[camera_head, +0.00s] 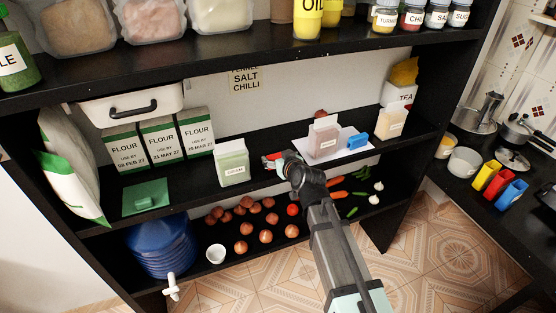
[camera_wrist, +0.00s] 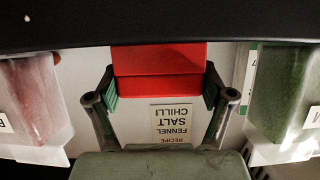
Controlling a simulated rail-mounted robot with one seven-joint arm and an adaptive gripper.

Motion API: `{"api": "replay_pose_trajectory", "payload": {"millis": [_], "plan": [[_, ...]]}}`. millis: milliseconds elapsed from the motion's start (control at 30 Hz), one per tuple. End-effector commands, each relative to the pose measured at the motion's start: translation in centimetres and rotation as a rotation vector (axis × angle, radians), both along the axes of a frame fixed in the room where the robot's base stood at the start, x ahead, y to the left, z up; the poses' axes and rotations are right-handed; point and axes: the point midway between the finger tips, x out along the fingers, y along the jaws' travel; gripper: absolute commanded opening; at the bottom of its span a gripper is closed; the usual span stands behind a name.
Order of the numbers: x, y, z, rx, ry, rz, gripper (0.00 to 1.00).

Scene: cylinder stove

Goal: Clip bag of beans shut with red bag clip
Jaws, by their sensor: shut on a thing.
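My gripper (camera_head: 279,160) is at the middle shelf, between the pinkish bag and a green-filled bag. It is shut on the red bag clip (camera_head: 271,156). In the wrist view the red clip (camera_wrist: 160,72) sits between the two fingers of my gripper (camera_wrist: 160,92). The bag of beans (camera_head: 324,138), pinkish with a white label, stands upright on a white sheet (camera_head: 341,153), right of my gripper. Its label is too small to read surely. It also shows at the left of the wrist view (camera_wrist: 38,95). The clip is apart from the bag.
A blue clip (camera_head: 357,141) lies right of the beans. The green-filled bag (camera_head: 231,162) stands left of my gripper; flour boxes (camera_head: 160,142) stand further left. The upper shelf (camera_head: 240,58) runs above. Onions (camera_head: 265,236) lie on the shelf below. A recipe note (camera_head: 245,80) is on the back wall.

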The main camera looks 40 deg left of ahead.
Motion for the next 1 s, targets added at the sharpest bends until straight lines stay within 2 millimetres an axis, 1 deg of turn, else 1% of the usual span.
{"api": "replay_pose_trajectory", "payload": {"millis": [333,467,567,667,767,1000], "plan": [[0.0,0.0,0.4,0.0,0.001,0.0,0.57],[0.0,0.0,1.2,0.002,0.0,0.0,0.57],[0.0,0.0,2.2,0.001,-0.002,0.0,0.57],[0.0,0.1,3.8,0.002,-0.002,0.0,0.57],[0.0,0.1,5.8,0.003,-0.003,0.0,0.57],[0.1,0.1,11.6,0.004,-0.003,0.0,0.57]]}}
